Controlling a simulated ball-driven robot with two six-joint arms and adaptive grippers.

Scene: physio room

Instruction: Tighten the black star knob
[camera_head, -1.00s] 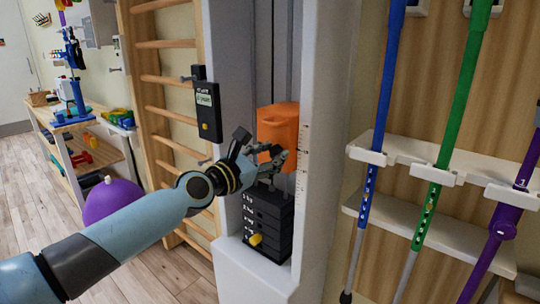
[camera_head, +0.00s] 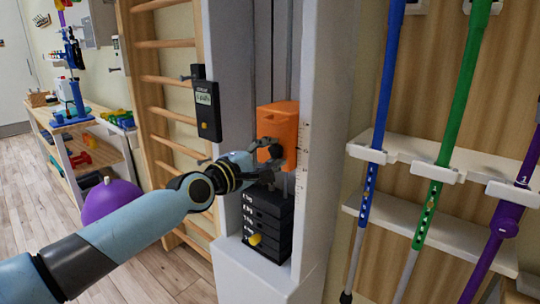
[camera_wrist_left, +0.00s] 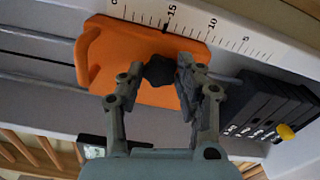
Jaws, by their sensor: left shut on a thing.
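The black star knob (camera_wrist_left: 160,70) sits on the face of the orange carriage (camera_wrist_left: 140,48) in the left wrist view. The orange carriage (camera_head: 279,117) also shows in the head view, mounted on the white column. My left gripper (camera_wrist_left: 165,76) has its fingers around the knob and is shut on it; the fingers partly cover it. In the head view my left gripper (camera_head: 273,152) reaches the lower front of the carriage and hides most of the knob. My right gripper is not in view.
A black weight stack (camera_head: 268,222) with a yellow pin (camera_head: 255,239) stands below the carriage. A black display unit (camera_head: 207,104) hangs to the left. A rack with blue, green and purple poles (camera_head: 430,172) stands to the right.

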